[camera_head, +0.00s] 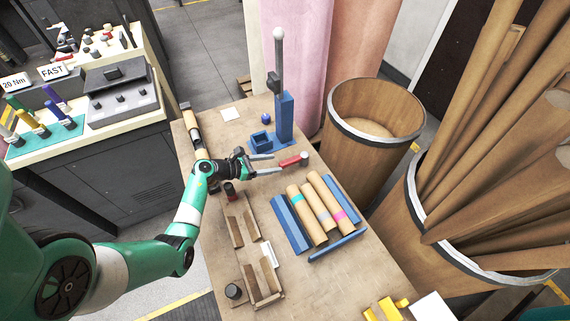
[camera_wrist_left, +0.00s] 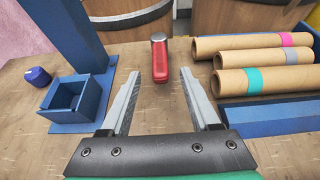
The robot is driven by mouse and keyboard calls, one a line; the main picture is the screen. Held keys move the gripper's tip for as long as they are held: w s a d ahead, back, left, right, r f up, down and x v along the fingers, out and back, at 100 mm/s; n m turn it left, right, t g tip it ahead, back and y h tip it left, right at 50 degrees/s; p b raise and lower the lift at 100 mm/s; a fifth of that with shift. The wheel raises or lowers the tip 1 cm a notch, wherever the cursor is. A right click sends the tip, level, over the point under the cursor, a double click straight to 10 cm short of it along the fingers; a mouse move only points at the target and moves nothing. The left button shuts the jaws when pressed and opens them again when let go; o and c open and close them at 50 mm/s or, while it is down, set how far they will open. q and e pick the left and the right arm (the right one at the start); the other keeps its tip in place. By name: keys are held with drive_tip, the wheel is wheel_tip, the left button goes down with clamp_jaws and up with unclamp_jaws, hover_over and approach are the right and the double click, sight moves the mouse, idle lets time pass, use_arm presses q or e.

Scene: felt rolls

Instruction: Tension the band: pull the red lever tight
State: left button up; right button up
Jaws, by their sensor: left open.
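The red lever (camera_head: 290,161) has a grey end piece and sits over the table, right of the blue stand. In the left wrist view the red lever (camera_wrist_left: 160,62) is straight ahead, lined up with the gap between the fingers. My left gripper (camera_head: 278,163) is open, with its fingertips at the near end of the lever and not closed on it. In its wrist view the gripper (camera_wrist_left: 160,76) has nothing clamped. Three tan rolls (camera_head: 316,207) lie side by side, with cyan, grey and pink bands. My right gripper is not in view.
A blue stand (camera_head: 284,118) with a tall grey rod and white ball stands behind the gripper, beside a blue open box (camera_head: 262,142). Blue side bars (camera_head: 290,224) flank the rolls. Wooden racks (camera_head: 241,222) lie nearer. Large barrels (camera_head: 376,112) stand off the table's right side.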

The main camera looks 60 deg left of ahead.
sight(286, 161)
use_arm(q)
drive_tip(key=b+x, duration=0.1)
drive_tip(key=x, duration=0.4)
drive_tip(key=shift+w+b, duration=0.3)
drive_tip(key=shift+b, duration=0.05)
clamp_jaws()
idle(1.0)
